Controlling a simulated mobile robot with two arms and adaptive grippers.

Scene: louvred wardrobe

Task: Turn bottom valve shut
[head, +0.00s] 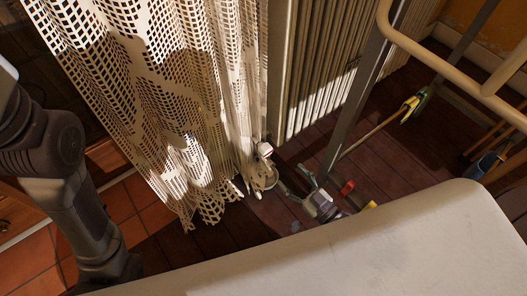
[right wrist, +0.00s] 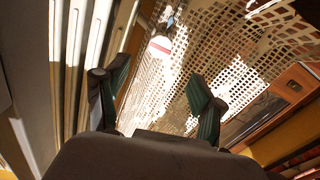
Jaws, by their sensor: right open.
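A small white valve knob with a red band (head: 264,149) sits low at the left end of the radiator, next to the curtain hem. It also shows in the right wrist view (right wrist: 160,47), above and beyond the fingertips and apart from them. My right gripper (head: 293,180) is near the floor, to the right of and below the knob in the head view. Its two fingers (right wrist: 158,78) are spread, with nothing between them. My left arm comes in at the left of the head view, but its gripper is out of frame.
A ribbed cream radiator (head: 318,65) stands behind the valve. A lace curtain (head: 150,80) hangs close on its left. A metal post (head: 358,90) and cream tubular rail (head: 440,65) stand at right. A yellow-green brush (head: 412,107) and blue bucket (head: 487,165) are farther right.

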